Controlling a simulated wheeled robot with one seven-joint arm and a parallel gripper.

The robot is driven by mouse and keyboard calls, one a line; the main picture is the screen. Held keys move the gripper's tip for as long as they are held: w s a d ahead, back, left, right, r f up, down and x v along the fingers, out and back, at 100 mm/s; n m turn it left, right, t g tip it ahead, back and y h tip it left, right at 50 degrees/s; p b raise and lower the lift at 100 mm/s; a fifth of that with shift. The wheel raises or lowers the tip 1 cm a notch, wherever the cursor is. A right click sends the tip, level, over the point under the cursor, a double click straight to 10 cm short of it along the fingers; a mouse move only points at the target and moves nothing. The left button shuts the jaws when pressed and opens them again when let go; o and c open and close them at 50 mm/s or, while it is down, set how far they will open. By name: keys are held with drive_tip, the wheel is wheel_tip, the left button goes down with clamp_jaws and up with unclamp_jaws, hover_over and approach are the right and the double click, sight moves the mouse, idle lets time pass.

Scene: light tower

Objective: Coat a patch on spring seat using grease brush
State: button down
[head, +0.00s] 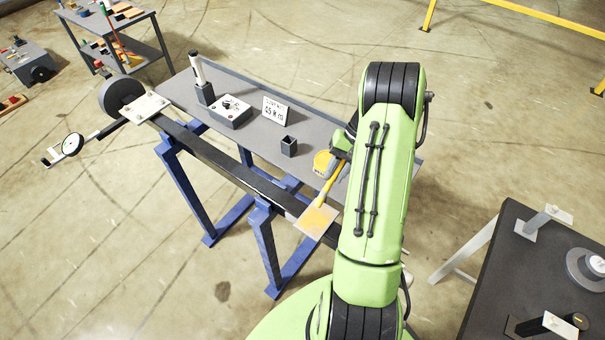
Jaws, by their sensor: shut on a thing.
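The spring seat appears to be the pale flat plate (302,229) on the dark beam, left of my arm. A yellow-orange coating covers much of its upper face. The grease brush (331,182) has a yellow handle and slants down to the left. Its lower end is at the plate's far edge and looks to touch it, though the exact contact is too small to tell. My gripper (341,158) is shut on the upper part of the brush, just above the bench. My green arm hides part of the gripper and the beam's right end.
A yellow round thing (322,162), perhaps a grease tin, sits on the grey bench close to my gripper. A small dark open box (289,146), a sign (275,110) and a control box (231,111) stand farther left. A dark table (497,290) stands at the right.

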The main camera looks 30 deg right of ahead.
drive_tip(key=s+d+r+m+t+p, duration=0.1)
drive_tip(key=s+d+r+m+t, duration=0.15)
drive_tip(key=s+d+r, duration=0.2)
drive_tip(key=shift+m, duration=0.25)
drive_tip(key=f+b, duration=0.2)
drive_tip(key=f, duration=0.1)
drive_tip(key=f+b, duration=0.1)
drive_tip(key=f, duration=0.1)
drive_tip(key=shift+a+f+b, duration=0.1)
drive_tip(key=shift+a+b, duration=0.2)
drive_tip(key=shift+a, duration=0.1)
